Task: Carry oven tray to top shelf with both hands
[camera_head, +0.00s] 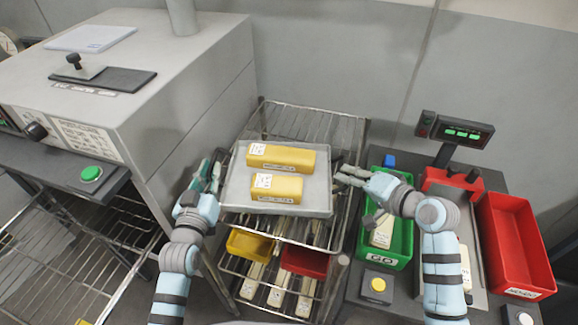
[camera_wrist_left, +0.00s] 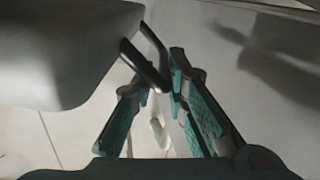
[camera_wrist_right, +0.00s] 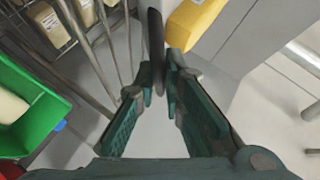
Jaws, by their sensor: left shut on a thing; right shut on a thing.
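The grey oven tray (camera_head: 318,202) is level at the wire rack, over the front part of its top shelf (camera_head: 345,130). I cannot tell whether it touches the shelf. Two yellow blocks with white labels lie on it, a rear one (camera_head: 295,158) and a front one (camera_head: 287,190). My left gripper (camera_head: 212,177) is at the tray's left side; in the left wrist view its fingers (camera_wrist_left: 160,85) close on a dark handle (camera_wrist_left: 150,65). My right gripper (camera_head: 345,174) is at the right side; in the right wrist view its fingers (camera_wrist_right: 160,80) close on a dark bar (camera_wrist_right: 156,40).
Lower rack shelves hold a yellow bin (camera_head: 248,245), a red bin (camera_head: 304,262) and pale blocks. A grey machine (camera_head: 190,75) stands close on the left. A green bin (camera_head: 398,248), a scale display (camera_head: 458,131) and a large red bin (camera_head: 515,245) stand on the right.

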